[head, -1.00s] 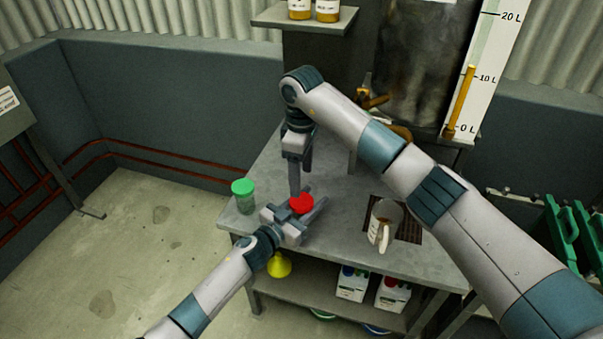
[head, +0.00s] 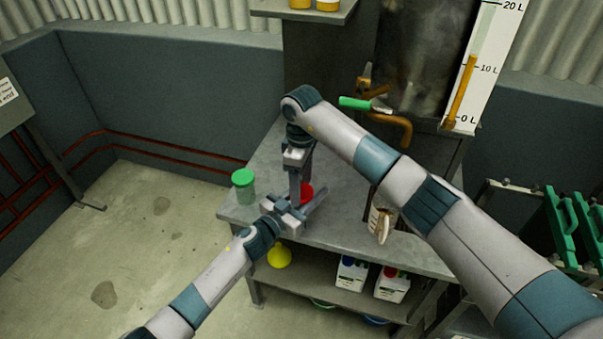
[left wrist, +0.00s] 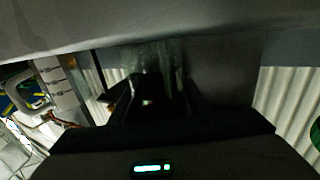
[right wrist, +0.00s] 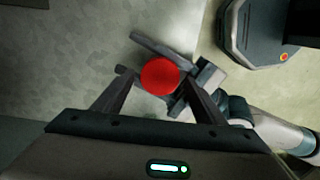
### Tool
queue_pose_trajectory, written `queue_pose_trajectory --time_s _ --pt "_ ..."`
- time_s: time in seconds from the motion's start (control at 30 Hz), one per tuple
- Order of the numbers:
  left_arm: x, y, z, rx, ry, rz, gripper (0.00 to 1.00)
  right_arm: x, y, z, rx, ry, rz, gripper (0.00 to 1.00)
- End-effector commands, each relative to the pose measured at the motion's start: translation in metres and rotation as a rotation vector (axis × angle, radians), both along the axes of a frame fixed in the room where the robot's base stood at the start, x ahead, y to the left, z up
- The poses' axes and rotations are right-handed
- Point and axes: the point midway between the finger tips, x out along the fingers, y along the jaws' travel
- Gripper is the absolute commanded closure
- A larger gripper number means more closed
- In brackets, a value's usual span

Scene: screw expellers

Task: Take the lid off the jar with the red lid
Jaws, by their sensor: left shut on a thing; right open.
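The jar with the red lid (head: 306,189) is at the table's front left edge. The lid also shows in the right wrist view (right wrist: 160,76). My left gripper (head: 300,208) is shut on this jar below the lid. The jar's glass (left wrist: 158,55) shows dimly in the left wrist view and is mostly hidden in the head view. My right gripper (right wrist: 159,80) points down from above, open, with its fingers on either side of the lid. In the head view a right finger covers part of the lid.
A jar with a green lid (head: 244,188) stands left on the grey table (head: 335,222). A jug (head: 380,222), partly behind my right arm, stands at right. A tank with a tap (head: 390,125) is behind. A yellow funnel (head: 279,257) and white containers are below.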

Motion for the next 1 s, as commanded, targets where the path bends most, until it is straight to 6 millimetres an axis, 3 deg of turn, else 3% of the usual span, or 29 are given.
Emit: queue_pose_trajectory --time_s 0.17,0.47,0.67,1.0 --pt "-0.0002 0.0001 -0.0006 0.001 0.001 0.000 1.00 0.0001 0.0001 -0.0112 0.001 0.000 0.000 0.35" --pt "-0.0002 0.0001 -0.0007 0.001 0.001 0.000 1.00 0.0002 -0.0001 -0.0130 0.000 0.000 0.001 0.35" --pt "-0.0002 0.0001 -0.0007 0.001 0.001 0.000 1.00 0.0001 -0.0002 -0.0129 0.000 0.000 0.000 0.77" --pt "-0.0002 0.0001 -0.0007 0.001 0.001 0.000 1.00 0.0007 -0.0009 -0.0124 -0.001 -0.002 0.072 0.78"
